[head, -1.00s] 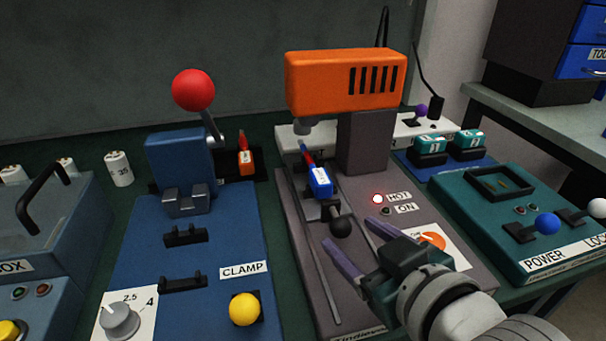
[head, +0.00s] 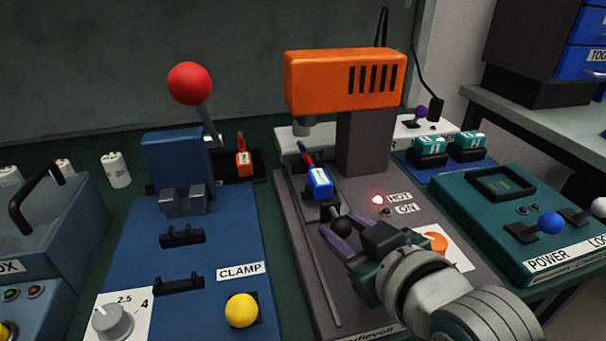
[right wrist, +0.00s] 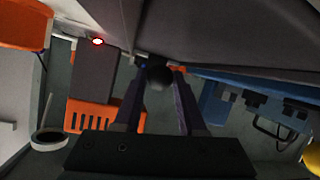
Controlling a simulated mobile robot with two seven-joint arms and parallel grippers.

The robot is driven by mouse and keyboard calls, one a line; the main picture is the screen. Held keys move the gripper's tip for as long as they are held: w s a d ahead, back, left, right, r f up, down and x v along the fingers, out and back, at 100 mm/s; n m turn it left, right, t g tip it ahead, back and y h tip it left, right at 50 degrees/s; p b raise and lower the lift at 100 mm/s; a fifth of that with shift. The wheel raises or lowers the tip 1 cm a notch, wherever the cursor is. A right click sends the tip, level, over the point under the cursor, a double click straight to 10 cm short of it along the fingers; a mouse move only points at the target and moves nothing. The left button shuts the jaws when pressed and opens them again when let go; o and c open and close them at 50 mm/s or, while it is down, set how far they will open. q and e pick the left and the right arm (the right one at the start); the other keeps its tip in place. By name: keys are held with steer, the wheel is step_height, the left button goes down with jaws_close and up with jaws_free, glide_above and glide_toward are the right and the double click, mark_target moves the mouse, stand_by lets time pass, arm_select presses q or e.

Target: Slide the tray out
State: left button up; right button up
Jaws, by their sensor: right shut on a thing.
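The small black tray (head: 329,211) sits on the grey base of the orange press, on rails below and in front of the press head. A blue pump part (head: 319,182) with a red end lies on it. The tray's round black knob (head: 341,224) faces the front. My right gripper (head: 337,236) has its purple fingers shut on this knob. In the right wrist view the dark knob (right wrist: 156,77) shows between the fingertips. My left gripper is in no view.
The orange press head (head: 345,80) hangs over the back of the rails. The rails in front of the tray are clear. A red HOT lamp (head: 377,199) glows at the right. The blue clamp station (head: 205,240) with its yellow button (head: 242,310) stands at the left.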

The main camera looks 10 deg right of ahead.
jaws_close()
stand_by(0.8)
